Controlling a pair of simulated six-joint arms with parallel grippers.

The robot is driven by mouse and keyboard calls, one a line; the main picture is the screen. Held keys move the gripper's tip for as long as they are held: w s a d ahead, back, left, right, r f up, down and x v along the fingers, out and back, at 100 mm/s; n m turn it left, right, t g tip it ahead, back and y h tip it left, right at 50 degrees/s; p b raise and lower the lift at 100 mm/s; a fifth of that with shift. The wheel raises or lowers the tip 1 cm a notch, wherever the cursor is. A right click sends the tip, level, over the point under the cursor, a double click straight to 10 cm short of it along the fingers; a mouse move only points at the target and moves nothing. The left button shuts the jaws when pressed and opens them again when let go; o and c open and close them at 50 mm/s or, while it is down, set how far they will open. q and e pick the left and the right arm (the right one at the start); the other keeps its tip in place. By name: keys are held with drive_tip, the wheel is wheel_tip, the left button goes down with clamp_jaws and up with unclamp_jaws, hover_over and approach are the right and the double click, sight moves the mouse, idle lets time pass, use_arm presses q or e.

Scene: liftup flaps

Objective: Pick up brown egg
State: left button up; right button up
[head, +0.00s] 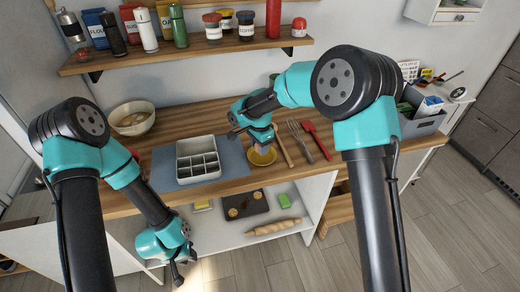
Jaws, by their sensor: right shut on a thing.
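My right gripper (262,146) is over the counter, pointing down, right of the grey-blue mat, just above a small yellow round dish. It is shut on a small pinkish-brown thing, which looks like the brown egg (263,150). The gripper hides most of it, and I cannot tell whether it touches the dish (262,158). My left gripper (178,274) hangs low in front of the counter, away from the dish. Its fingers are too small and dark to tell whether they are open.
A white divided tray (197,147) sits on the mat (233,157). A bowl (132,133) stands at the back left. Utensils (316,140) lie right of the dish. A wooden shelf (190,52) with jars and bottles hangs above. The lower shelf holds a rolling pin (272,228).

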drive_tip(key=s+a+r, duration=0.1)
drive_tip(key=s, duration=1.4)
drive_tip(key=shift+s+r, duration=0.15)
drive_tip(key=shift+s, duration=0.1)
drive_tip(key=shift+w, duration=0.1)
